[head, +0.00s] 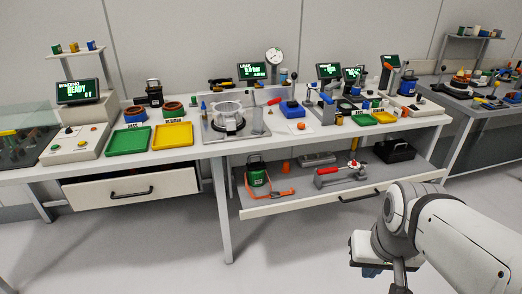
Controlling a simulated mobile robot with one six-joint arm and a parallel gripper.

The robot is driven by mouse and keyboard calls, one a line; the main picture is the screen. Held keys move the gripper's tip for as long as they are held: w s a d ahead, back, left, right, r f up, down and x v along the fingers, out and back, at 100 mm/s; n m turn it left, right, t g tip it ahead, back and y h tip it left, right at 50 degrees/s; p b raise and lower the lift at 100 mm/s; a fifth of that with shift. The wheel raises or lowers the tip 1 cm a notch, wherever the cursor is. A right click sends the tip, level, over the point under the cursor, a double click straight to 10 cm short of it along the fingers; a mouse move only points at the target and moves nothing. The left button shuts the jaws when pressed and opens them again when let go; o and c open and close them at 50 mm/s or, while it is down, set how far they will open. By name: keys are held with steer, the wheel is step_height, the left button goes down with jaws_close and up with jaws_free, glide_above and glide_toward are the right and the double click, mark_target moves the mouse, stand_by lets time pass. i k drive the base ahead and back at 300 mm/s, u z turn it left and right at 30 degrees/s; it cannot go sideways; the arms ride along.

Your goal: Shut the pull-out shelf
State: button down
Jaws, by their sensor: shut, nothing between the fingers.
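The pull-out shelf (296,203) is under the right part of the workbench, with a white front edge and a dark bar handle (358,196). It stands out from under the bench top, and its grey surface with the things on it is open to view. My gripper (369,271) is at the lower right, in front of the shelf's right half and apart from it in the picture. It is shut and empty.
On the shelf are a green weight-like pot (257,177), an orange strap, a red-handled tool (340,174) and a black tote (394,152). A white drawer (105,195) is at the left. A bench leg (222,215) stands left of the shelf. The floor in front is clear.

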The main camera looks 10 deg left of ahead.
mark_target(381, 175)
steer(key=u, duration=0.1)
steer(key=i, duration=1)
steer(key=u, duration=0.05)
